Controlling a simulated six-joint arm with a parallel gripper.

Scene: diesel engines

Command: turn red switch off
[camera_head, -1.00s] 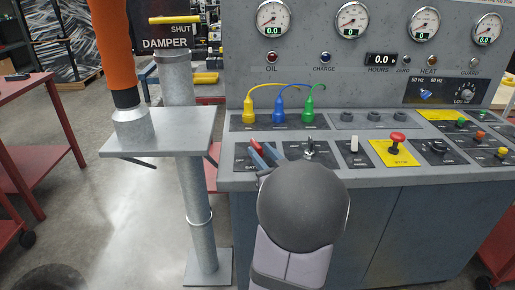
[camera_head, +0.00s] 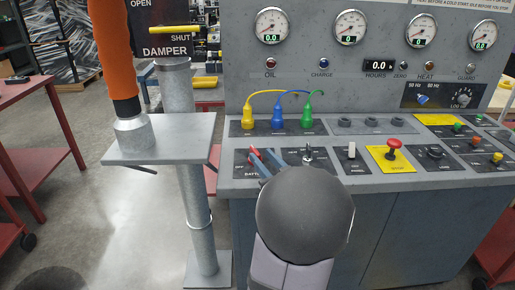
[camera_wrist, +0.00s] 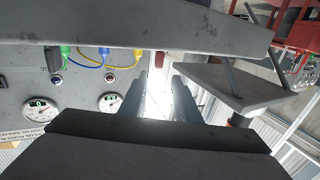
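The red switch (camera_head: 254,152) is a small red handle on the dark battery panel at the left end of the console's sloped front. It also shows in the wrist view (camera_wrist: 159,58), beyond the gap between my fingers. My gripper (camera_head: 262,158) reaches the panel from the front right, its blue-grey fingers close by the switch. In the wrist view my gripper (camera_wrist: 160,80) has its two fingers apart with a clear gap. The switch's lower part is hidden by the fingers in the head view, and I cannot tell whether they touch it.
A toggle (camera_head: 308,153), a white switch (camera_head: 351,150) and a red stop button (camera_head: 394,144) stand to the right on the panel. Yellow, blue and green plugs (camera_head: 278,118) rise behind. The damper stand (camera_head: 174,137) is at the left.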

